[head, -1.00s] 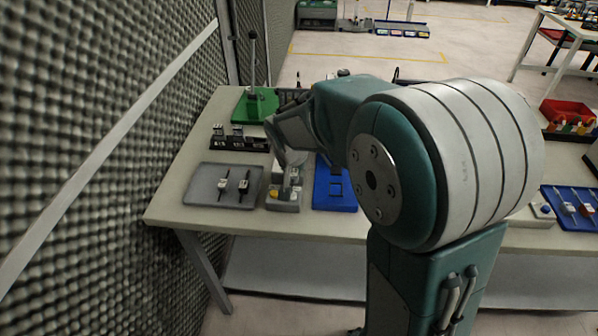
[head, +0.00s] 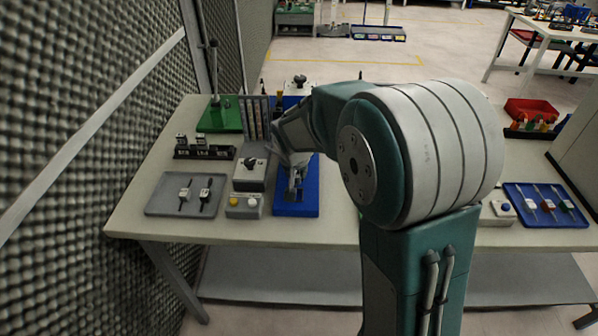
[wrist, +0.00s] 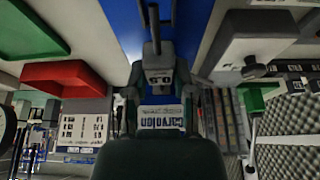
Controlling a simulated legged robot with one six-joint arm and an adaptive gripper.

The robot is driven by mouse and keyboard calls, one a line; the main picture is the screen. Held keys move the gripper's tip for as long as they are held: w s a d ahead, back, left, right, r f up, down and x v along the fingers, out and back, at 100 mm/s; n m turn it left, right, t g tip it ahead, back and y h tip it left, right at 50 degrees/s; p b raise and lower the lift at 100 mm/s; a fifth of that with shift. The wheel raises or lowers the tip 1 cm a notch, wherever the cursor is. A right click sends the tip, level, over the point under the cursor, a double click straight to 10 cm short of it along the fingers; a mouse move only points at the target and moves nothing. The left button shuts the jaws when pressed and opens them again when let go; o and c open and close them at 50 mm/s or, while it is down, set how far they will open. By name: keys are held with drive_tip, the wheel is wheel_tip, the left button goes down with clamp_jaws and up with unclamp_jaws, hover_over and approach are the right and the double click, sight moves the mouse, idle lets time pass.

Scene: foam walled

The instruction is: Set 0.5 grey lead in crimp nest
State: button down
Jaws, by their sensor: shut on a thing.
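My gripper (head: 293,190) is over the front part of a blue fixture plate (head: 309,207) in the head view. In the wrist view my gripper (wrist: 156,70) is shut on the grey lead (wrist: 158,79), a grey block marked 0.5 with a dark wire along the picture's vertical. The blue plate (wrist: 185,22) lies behind it there. The crimp nest is not clearly distinguishable; my gripper covers part of the plate. I cannot tell whether the lead touches the plate.
A grey tray (head: 160,206) with two leads stands left. A box with a black knob (head: 247,178) and a button box (head: 244,207) stand just left of the plate. A label rack (head: 204,152) and green stand base (head: 219,117) are behind.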

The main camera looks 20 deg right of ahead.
sight(296, 184)
drive_tip(key=shift+a, duration=0.2)
drive_tip(key=shift+d+f, duration=0.1)
drive_tip(key=shift+d, duration=0.1)
drive_tip(key=shift+d+f, duration=0.1)
drive_tip(key=shift+f, duration=0.5)
drive_tip(key=shift+a+f, duration=0.2)
drive_tip(key=shift+f, duration=1.3)
drive_tip(key=shift+d+f, duration=0.1)
drive_tip(key=shift+f, duration=0.25)
drive_tip(key=shift+c, duration=1.9)
unclamp_jaws()
